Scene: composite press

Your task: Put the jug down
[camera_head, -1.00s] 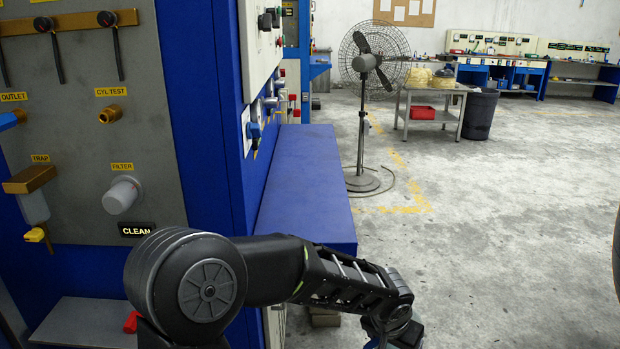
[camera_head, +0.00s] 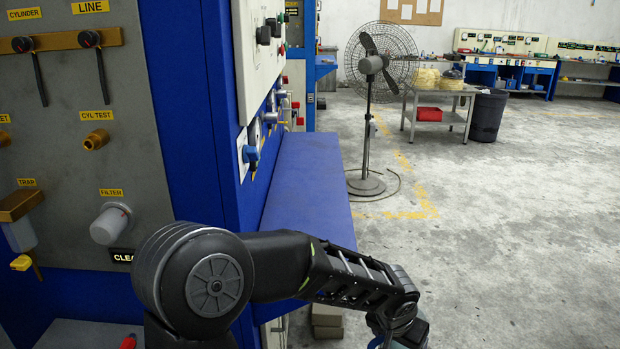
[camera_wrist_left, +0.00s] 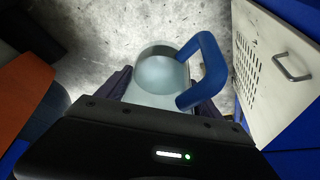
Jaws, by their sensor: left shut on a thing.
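The jug (camera_wrist_left: 160,76) is a clear, pale vessel with a thick blue handle (camera_wrist_left: 211,68), seen from above in the left wrist view. My left gripper (camera_wrist_left: 165,98) is shut on it, with dark fingers on both sides of its body. Concrete floor shows beyond the jug; its base is hidden, and no surface shows touching it. In the head view my left arm reaches across the bottom to the right, and its hand is cut off by the lower edge. My right gripper is in neither view.
A blue bench top (camera_head: 308,185) runs along the blue press cabinet (camera_head: 190,110). A panel with valves and a filter (camera_head: 111,224) stands at left. A vented pale panel with a handle (camera_wrist_left: 270,70) is close right of the jug. A fan (camera_head: 370,65) stands on open floor.

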